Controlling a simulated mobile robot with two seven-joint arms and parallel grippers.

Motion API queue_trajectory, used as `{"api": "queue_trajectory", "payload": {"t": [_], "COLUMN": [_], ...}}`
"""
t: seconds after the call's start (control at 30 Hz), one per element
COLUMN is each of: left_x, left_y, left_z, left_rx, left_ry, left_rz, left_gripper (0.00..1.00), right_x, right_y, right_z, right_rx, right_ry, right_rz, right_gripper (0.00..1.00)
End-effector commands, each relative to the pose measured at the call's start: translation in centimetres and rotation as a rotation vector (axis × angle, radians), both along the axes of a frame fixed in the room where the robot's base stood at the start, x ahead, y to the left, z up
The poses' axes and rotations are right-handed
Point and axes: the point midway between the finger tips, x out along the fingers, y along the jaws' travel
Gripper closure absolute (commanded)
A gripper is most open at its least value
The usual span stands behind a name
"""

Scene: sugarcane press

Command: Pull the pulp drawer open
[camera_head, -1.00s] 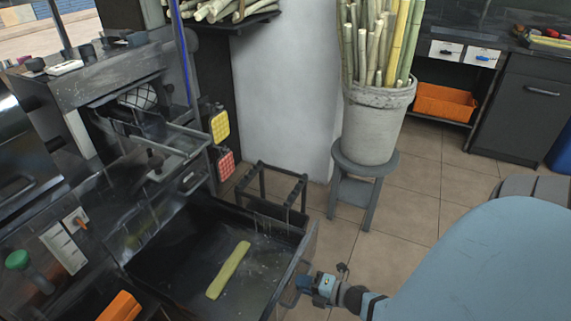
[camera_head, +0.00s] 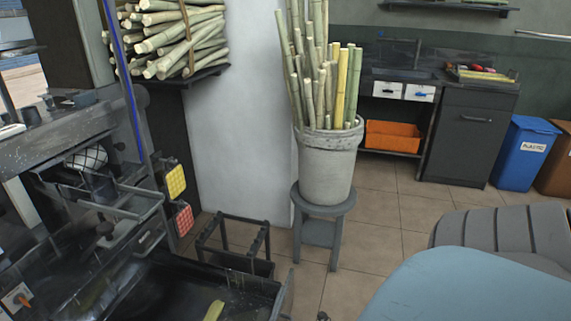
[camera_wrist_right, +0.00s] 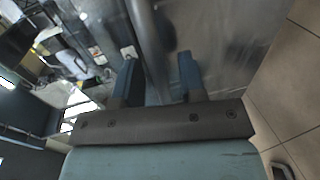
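The pulp drawer (camera_head: 284,297) is open at the bottom left of the head view, its front part cut off by the lower edge. A yellow-green cane piece (camera_head: 214,310) lies inside it. In the right wrist view, my right gripper (camera_wrist_right: 157,75) has its two blue fingers apart. A grey bar (camera_wrist_right: 146,40), seemingly the drawer handle, runs between them with gaps showing beside it. A scuffed metal panel (camera_wrist_right: 220,45) lies beyond. My right gripper is below the head view's frame. My left gripper is not in view.
A bucket of cane (camera_head: 328,160) stands on a grey stool (camera_head: 323,208) behind the drawer. A low dark rack (camera_head: 232,240) is beside it. A blue bin (camera_head: 525,150) and dark cabinet (camera_head: 473,135) stand at the back.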

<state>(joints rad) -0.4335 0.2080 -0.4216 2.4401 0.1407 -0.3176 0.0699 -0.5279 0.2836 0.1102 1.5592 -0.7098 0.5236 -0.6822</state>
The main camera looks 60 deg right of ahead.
Motion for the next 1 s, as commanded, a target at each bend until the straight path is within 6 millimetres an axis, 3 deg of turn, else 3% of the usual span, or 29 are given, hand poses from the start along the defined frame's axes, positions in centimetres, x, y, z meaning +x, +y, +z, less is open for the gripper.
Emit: {"api": "queue_trajectory", "payload": {"t": [0.27,0.7,1.0], "left_x": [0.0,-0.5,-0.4], "left_y": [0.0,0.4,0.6], "left_z": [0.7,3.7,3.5], "left_rx": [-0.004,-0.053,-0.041], "left_ry": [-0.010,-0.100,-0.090], "left_rz": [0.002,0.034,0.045], "left_gripper": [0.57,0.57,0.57], "right_x": [-1.1,-9.8,-12.6], "right_y": [-0.4,-3.4,-4.4], "right_z": [0.3,2.3,2.8], "right_rx": [0.000,0.000,0.000], "right_ry": [0.003,0.003,0.000], "right_rz": [-0.001,-0.002,0.000], "right_gripper": [0.63,0.63,0.63]}}
